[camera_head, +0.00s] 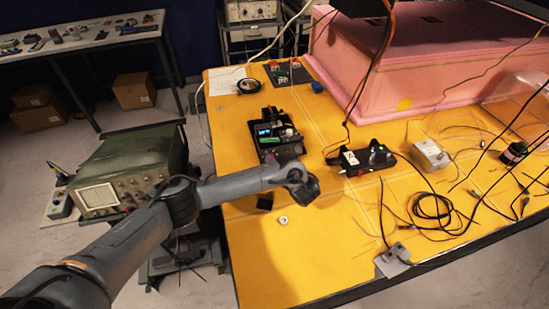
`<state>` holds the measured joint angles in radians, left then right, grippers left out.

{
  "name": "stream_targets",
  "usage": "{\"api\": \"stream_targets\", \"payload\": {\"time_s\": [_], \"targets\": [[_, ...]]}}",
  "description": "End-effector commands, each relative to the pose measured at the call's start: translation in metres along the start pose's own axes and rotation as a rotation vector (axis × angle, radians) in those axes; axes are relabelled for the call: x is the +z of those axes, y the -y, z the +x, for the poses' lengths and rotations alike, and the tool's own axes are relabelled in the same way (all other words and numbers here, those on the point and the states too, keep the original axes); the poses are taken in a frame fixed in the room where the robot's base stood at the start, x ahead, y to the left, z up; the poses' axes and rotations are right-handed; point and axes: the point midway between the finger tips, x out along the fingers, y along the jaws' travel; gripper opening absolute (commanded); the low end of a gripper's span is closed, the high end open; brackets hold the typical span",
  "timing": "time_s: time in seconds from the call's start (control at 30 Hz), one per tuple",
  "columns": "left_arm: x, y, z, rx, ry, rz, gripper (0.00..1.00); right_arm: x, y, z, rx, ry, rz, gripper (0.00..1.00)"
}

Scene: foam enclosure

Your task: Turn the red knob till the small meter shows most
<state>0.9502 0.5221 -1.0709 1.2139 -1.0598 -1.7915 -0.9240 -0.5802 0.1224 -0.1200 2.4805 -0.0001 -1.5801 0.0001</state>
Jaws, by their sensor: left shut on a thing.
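My left gripper (306,186) is over the yellow table, in front of the black devices. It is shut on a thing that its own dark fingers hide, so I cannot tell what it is. A black device (277,138) with a small lit blue display (265,130) stands behind the gripper. A second black device (362,160) to the right carries a small green light and a tiny red part (345,173) at its left front. No red knob shows clearly, and I cannot tell which face is the small meter. My right gripper is out of view.
The yellow table (300,255) is bare at its front left. A metal box (430,154) and loose black cables (432,208) lie at the right. A pink foam enclosure (440,60) stands behind. A green oscilloscope (130,170) stands left of the table. Cables hang near the second device.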

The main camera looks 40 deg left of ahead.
Motion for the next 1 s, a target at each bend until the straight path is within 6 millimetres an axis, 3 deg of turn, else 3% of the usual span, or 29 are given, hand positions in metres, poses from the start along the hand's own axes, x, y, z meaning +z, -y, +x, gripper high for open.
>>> {"api": "stream_targets", "payload": {"time_s": [0.47,0.5,0.67,1.0], "targets": [[-0.0005,0.0004,0.0001,0.008,0.000,0.018,0.00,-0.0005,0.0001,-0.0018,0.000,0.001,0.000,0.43],[-0.0005,0.0004,0.0001,0.007,0.000,0.018,0.27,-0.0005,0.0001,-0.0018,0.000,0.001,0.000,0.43],[-0.0005,0.0003,0.0001,0.007,0.000,0.018,0.51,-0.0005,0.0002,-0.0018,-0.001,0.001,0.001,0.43],[0.0000,0.0003,-0.0022,0.006,0.000,0.017,0.51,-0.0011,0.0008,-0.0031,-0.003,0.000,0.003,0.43]]}}
